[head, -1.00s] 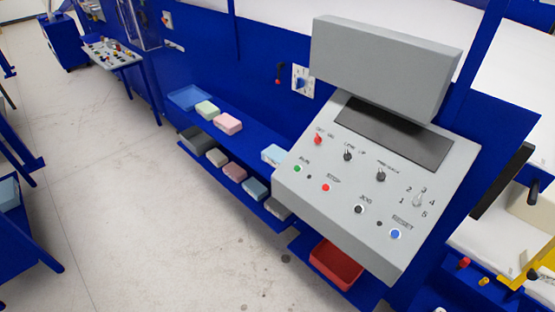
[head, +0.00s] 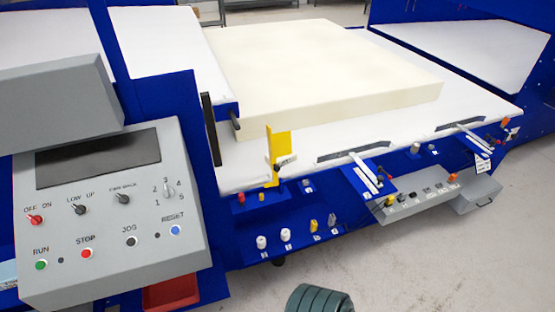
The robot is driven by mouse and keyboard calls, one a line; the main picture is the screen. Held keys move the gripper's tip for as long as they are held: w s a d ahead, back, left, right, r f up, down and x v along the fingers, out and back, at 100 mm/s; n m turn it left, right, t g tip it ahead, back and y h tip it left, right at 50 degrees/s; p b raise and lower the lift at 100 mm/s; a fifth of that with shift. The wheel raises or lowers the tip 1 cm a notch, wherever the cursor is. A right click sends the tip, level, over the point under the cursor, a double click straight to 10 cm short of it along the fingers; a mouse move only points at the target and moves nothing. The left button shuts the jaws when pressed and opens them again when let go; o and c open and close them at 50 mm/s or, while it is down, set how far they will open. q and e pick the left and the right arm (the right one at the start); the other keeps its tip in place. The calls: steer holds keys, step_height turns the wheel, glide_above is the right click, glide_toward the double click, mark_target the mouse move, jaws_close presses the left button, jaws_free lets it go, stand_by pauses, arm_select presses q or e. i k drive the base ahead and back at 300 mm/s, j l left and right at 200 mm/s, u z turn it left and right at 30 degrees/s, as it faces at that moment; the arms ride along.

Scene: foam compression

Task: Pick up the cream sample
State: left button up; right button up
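A large, thick cream foam slab (head: 320,70) lies flat on the white bed of the blue machine, at the top middle of the head view. No small cream block shows in the head view now, and I cannot tell whether the slab is the cream sample. Neither of my grippers is clearly in view.
A grey control panel (head: 106,215) with a dark screen and several knobs fills the left side. A red bin (head: 172,292) sits below it. A yellow bracket (head: 278,155) stands at the bed's front edge. A dark ribbed object (head: 318,301) shows at the bottom. Floor is clear at lower right.

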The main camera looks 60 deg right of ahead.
mark_target(283, 161)
steer(key=z, duration=2.2)
steer(key=i+l, duration=0.15)
steer(key=l, duration=0.2)
steer(key=i+l+u, duration=0.1)
steer(key=l, duration=0.3)
steer(key=i+l, duration=0.25)
steer(key=i+l+u, duration=0.1)
steer(key=l, duration=0.4)
steer(key=i+l, duration=0.2)
steer(key=l, duration=0.15)
